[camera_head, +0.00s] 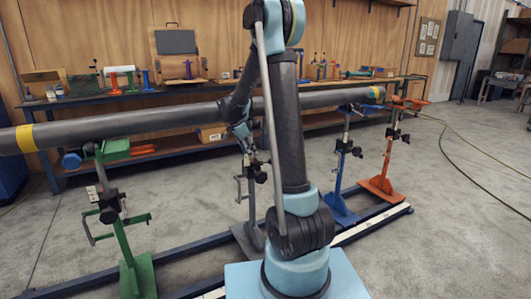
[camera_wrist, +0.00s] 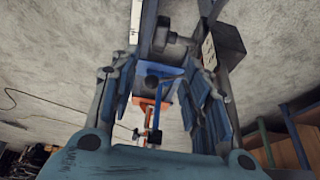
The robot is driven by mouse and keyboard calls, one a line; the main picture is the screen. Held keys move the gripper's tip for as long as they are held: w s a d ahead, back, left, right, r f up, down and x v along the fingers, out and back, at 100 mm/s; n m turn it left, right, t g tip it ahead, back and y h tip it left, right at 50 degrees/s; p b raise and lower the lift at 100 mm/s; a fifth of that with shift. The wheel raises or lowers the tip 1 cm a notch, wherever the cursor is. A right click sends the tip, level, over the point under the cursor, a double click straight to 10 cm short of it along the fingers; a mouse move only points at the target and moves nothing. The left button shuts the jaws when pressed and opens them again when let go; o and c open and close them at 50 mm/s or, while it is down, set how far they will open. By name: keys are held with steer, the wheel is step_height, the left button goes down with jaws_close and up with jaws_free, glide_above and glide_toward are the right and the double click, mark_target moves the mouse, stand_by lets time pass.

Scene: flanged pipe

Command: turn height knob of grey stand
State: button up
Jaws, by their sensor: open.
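The grey stand (camera_head: 251,195) stands under the middle of the long pipe (camera_head: 120,127), partly hidden behind my arm in the head view. Its dark height knob (camera_head: 261,177) shows low on its post, just left of my arm. My gripper (camera_head: 246,143) is above the knob at about pipe height, partly hidden. In the wrist view my gripper (camera_wrist: 165,68) is open, with its two fingers apart. A dark round knob (camera_wrist: 178,46) on a grey bar shows near the fingertips, apparently on the grey stand. I cannot tell whether the fingers touch it.
The green stand (camera_head: 137,275) is at left. The blue stand (camera_head: 341,205) and orange stand (camera_head: 381,187) are at right; the blue one (camera_wrist: 157,70) also shows between my fingers. A workbench (camera_head: 80,100) with tools runs behind the pipe. The floor at right is mostly clear, with a hose.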

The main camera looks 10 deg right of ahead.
steer(key=s+d+r+n+y, duration=0.1)
steer(key=s+d+r+n, duration=0.1)
steer(key=s, duration=0.7)
steer(key=s+d+r+n+y, duration=0.1)
steer(key=s+r+n, duration=0.3)
steer(key=s, duration=0.5)
steer(key=shift+s+d+r, duration=0.35)
steer(key=shift+d+r, duration=0.2)
steer(key=shift+d, duration=0.35)
steer(key=shift+w, duration=0.15)
steer(key=m+h, duration=0.2)
steer(key=m, duration=0.4)
glide_above(259, 172)
steer(key=s+a, duration=0.2)
steer(key=a, duration=0.3)
step_height(259, 172, down, 7)
steer(key=x, duration=1.7)
steer(key=shift+w+a+f, duration=0.15)
steer(key=shift+w+f, duration=0.05)
steer(key=shift+f, duration=0.1)
steer(key=shift+c, duration=0.3)
